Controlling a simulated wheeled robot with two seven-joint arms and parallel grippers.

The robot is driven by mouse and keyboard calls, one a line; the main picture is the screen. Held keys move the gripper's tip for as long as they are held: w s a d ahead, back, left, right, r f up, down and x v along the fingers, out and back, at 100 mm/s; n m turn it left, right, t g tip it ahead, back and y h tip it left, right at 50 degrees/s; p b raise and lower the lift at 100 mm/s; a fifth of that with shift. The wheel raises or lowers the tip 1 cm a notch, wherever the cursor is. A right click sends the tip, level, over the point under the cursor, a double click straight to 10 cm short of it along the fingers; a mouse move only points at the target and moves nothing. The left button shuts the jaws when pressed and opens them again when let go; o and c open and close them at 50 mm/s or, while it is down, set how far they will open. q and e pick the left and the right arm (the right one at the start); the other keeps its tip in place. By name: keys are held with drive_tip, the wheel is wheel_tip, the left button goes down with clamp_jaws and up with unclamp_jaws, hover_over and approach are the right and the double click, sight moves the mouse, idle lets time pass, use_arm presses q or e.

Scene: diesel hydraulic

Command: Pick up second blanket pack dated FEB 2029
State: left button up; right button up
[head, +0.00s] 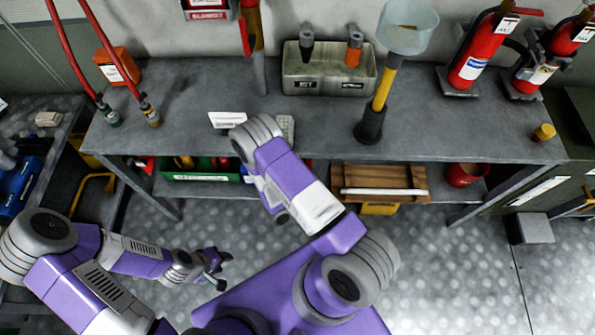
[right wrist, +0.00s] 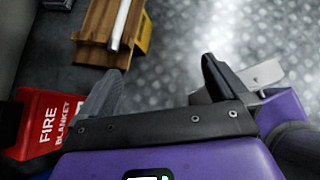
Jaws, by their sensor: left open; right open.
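A red pack lettered FIRE BLANKET (right wrist: 42,122) lies at the left in the right wrist view, partly cut off and partly behind my gripper. I can read no date on it. My right gripper (right wrist: 162,64) is open, with nothing between its fingers. Its left finger is close to the pack; contact cannot be told. In the head view my right arm hides that gripper. A red holder lettered BLANKET (head: 208,14) is on the wall at the top of the head view. My left gripper (head: 219,279) is open and empty above the floor at lower left.
A grey workbench (head: 195,100) spans the head view, with a metal tray (head: 330,84) and a white card (head: 227,120) on it. A wooden crate (head: 415,180) with a white tube and a green bin (head: 190,177) are on the lower shelf. Open floor (head: 450,270) lies at right.

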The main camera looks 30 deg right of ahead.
drive_tip(key=w+d+n+t+b, duration=0.1)
drive_tip(key=w+n+t, duration=0.3)
drive_tip(key=w, duration=0.3)
drive_tip(key=w+d+f+n+t+b, duration=0.1)
drive_tip(key=w+n+t, duration=0.4)
drive_tip(key=w, duration=0.3)
drive_tip(key=w+d+f+n+t, duration=0.1)
drive_tip(key=w+n+t, duration=0.4)
drive_tip(key=w, duration=0.3)
drive_tip(key=shift+w+d+t+y+b, duration=0.3)
drive_tip(key=shift+t+b, duration=0.1)
drive_tip(key=shift+t, duration=0.5)
drive_tip(key=shift+w+d, duration=0.2)
drive_tip(key=c, duration=1.7)
clamp_jaws()
drive_tip(key=shift+r, duration=0.15)
